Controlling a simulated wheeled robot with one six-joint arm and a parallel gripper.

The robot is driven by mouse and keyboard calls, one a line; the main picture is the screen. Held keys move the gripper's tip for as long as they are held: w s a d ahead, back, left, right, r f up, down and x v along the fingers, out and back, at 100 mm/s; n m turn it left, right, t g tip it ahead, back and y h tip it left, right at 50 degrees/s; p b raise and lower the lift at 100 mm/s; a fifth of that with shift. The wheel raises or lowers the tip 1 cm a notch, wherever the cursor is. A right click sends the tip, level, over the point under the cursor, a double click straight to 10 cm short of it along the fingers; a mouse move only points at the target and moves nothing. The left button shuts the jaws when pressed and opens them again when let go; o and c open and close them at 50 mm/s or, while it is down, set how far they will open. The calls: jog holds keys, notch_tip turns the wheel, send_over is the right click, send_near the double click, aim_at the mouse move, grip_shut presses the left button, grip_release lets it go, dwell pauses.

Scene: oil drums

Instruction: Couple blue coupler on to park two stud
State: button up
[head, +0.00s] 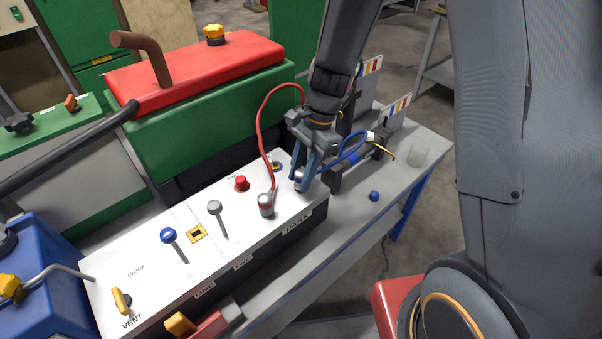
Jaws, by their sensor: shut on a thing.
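My gripper (304,178) points down at the right end of the white panel (150,268). Its blue-grey fingers are shut on the blue coupler (298,184), a small silvery body with blue. The fingers cover much of it. A blue hose (350,152) runs from there to the right. The coupler is at or just above the panel top, near the PARK label (297,222) on the front edge. Any stud under it is hidden, and I cannot tell whether it is seated. A second coupler (266,204), silvery with a red hose (260,125), stands on the panel to the left.
A red knob (242,184), a grey lever (216,208) and a blue lever (170,237) stand up from the panel. A yellow VENT handle (121,300) is at front left. A blue cap (374,196) and a clear cup (419,154) are on the grey bench (345,222).

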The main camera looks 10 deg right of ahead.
aim_at(303, 170)
jog(key=shift+f, duration=0.35)
jog(key=o, duration=1.2)
jog(key=shift+o, duration=0.2)
jog(key=shift+b+v, duration=0.85)
jog(key=shift+v, duration=3.05)
jog(key=s+d+r+n+t+h, duration=0.1)
jog(key=s+d+n+t+h, duration=0.2)
jog(key=s+d+n, duration=0.5)
jog(key=d+n, duration=0.2)
jog(key=n, duration=0.2)
jog(key=shift+s+d+b, duration=0.35)
jog(key=shift+d+b, duration=0.05)
